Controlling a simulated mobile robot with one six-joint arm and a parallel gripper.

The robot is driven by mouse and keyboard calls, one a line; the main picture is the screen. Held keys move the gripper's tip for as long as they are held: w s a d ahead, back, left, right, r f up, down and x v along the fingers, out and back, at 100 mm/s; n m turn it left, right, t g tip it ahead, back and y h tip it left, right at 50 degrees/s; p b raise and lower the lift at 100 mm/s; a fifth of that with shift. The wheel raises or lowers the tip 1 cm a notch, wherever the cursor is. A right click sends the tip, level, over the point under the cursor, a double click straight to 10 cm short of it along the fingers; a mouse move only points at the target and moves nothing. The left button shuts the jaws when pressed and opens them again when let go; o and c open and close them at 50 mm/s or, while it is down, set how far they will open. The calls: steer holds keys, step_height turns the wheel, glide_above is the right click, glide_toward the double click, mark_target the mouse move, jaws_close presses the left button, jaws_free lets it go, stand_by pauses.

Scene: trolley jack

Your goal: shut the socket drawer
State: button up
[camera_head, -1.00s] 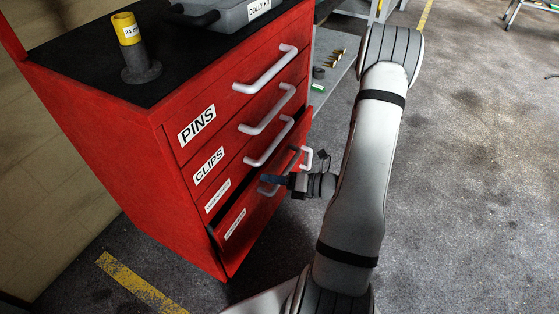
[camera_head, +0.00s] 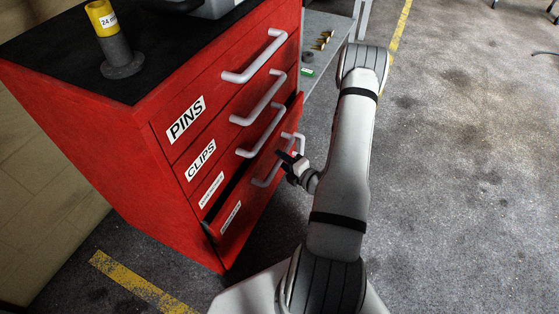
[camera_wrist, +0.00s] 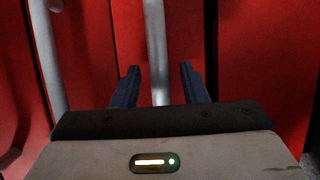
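The red cabinet's bottom drawer (camera_head: 240,225) stands partly open, with a dark gap above its front. Its small white label (camera_head: 231,217) is too small to read. The drawer's grey bar handle (camera_head: 262,181) also shows in the wrist view (camera_wrist: 157,45), upright in the picture. My gripper (camera_head: 288,158) is at the handle's right half in the head view. In the wrist view its two dark fingers (camera_wrist: 159,80) are apart, one on each side of the handle bar, with space between each finger and the bar. I cannot tell how deep the bar sits between them.
Drawers labelled PINS (camera_head: 186,119) and CLIPS (camera_head: 201,160), and a third one (camera_head: 211,189), are above and look shut. A yellow-topped post (camera_head: 113,45) and a grey case (camera_head: 215,8) stand on the cabinet's black top.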

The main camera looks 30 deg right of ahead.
steer(key=shift+w+a+f, duration=0.1)
steer(key=shift+w+a, duration=0.1)
steer(key=shift+w, duration=0.4)
steer(key=shift+c, duration=0.6)
jaws_close()
